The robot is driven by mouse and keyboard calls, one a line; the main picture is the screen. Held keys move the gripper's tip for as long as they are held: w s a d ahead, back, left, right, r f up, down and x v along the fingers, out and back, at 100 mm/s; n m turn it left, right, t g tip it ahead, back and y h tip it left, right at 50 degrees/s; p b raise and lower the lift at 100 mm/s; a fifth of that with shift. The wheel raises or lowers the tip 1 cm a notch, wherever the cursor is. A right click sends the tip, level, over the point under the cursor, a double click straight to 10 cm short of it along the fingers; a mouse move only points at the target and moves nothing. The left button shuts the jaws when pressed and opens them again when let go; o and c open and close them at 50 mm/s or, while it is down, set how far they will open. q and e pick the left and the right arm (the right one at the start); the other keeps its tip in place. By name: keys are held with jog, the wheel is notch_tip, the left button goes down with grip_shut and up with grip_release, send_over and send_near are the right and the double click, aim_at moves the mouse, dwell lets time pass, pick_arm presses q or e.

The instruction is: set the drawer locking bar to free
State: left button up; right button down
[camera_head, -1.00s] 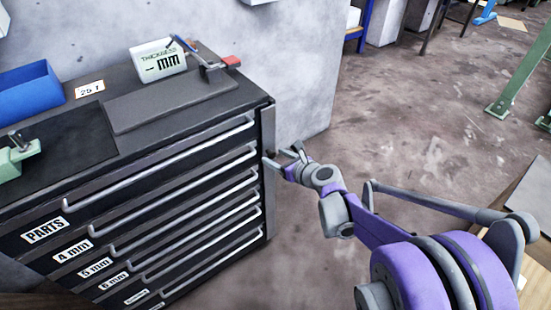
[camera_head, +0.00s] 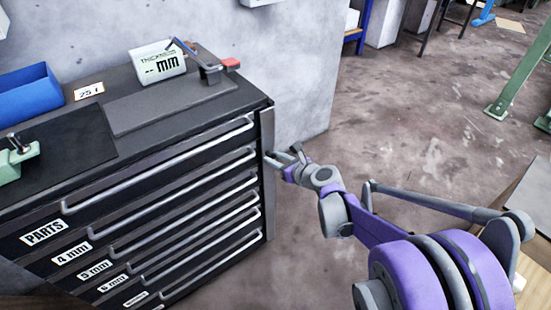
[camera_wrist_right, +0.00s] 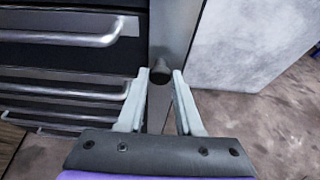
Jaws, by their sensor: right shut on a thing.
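The drawer locking bar (camera_head: 267,130) is a grey upright strip along the right front edge of the dark drawer cabinet (camera_head: 80,200). It also shows in the right wrist view (camera_wrist_right: 176,25), with a dark round knob (camera_wrist_right: 160,74) on it. My right gripper (camera_head: 275,158) is at the bar's upper half. In the right wrist view its two pale fingers (camera_wrist_right: 160,80) stand on either side of the knob and are shut on it. The fingers partly hide the knob in the head view. My left gripper is not in view.
Several drawers with pale handles (camera_head: 190,185) face forward, left of the bar. The concrete floor (camera_head: 400,150) right of the cabinet is open.

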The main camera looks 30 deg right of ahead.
jog(key=shift+d, duration=0.1)
jog(key=w+d+n+g+y+p, duration=0.1)
jog(key=d+n+g+y+p, duration=0.4)
jog(key=n+g+y, duration=0.6)
jog(key=shift+w+d+n+y, duration=0.2)
jog(key=shift+d+n+y, duration=0.45)
jog(key=shift+n, duration=1.35)
jog(key=shift+d, duration=0.1)
jog(key=c, duration=0.6)
grip_release()
jog(key=shift+r, duration=0.1)
